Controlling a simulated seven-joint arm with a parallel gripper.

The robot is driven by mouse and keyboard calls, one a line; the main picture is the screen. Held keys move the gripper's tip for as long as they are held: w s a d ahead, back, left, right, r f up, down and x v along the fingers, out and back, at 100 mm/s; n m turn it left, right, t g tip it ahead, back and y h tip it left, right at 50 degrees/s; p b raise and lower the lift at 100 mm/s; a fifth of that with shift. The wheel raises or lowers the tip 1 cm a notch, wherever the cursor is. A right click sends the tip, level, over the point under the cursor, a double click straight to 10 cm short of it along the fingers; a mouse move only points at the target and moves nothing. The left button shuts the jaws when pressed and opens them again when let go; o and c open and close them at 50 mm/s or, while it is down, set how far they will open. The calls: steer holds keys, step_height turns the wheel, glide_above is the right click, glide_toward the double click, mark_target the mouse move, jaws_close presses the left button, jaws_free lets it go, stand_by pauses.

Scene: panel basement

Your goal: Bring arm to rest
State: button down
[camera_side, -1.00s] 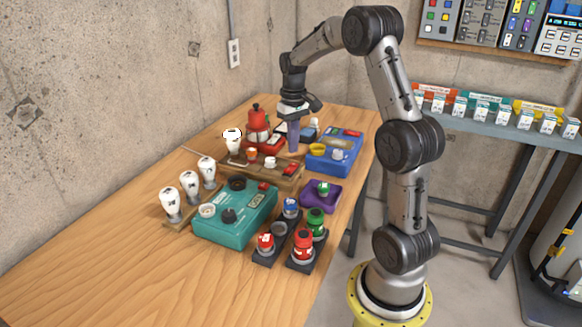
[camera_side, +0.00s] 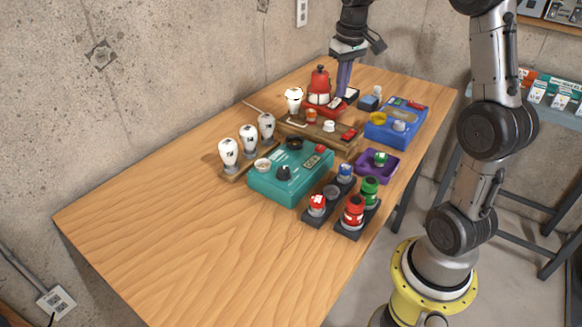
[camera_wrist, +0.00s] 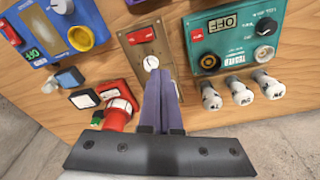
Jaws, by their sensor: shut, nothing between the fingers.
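My gripper (camera_side: 342,88) is at the far end of the wooden table, its slim purple fingers pointing down. In the side view it appears just right of the red kettle-shaped device (camera_side: 319,82). The fingers are together and empty; in the wrist view the closed fingers (camera_wrist: 159,78) overlap the wooden board (camera_wrist: 150,45). The gap between fingertips and the things below is hard to judge. The upper part of my arm is cut off by the top of the side view.
The table (camera_side: 200,230) holds a teal box (camera_side: 275,180), white bulbs (camera_side: 248,138), a blue box (camera_side: 385,130), a purple tray (camera_side: 372,170) and dark holders with red and green pieces (camera_side: 354,210). The table's near left is bare. A concrete wall (camera_side: 150,100) runs behind.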

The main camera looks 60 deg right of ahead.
steer(key=s+a+r+n+t, duration=0.1)
steer(key=s+a+r+n, duration=0.2)
steer(key=a, duration=0.5)
steer(key=s+a+r+t, duration=0.2)
steer(key=s+a+r, duration=0.25)
steer(key=a, duration=0.25)
steer(key=s+a+f, duration=0.3)
steer(key=s, duration=0.2)
steer(key=s+a+f+n+t, duration=0.1)
steer(key=s+a+f, duration=0.2)
steer(key=s, duration=0.3)
steer(key=shift+s+a+f+n+y, duration=0.2)
steer(key=shift+s+f+n+y, duration=0.15)
steer(key=shift+f, duration=0.45)
steer(key=shift+w, duration=0.1)
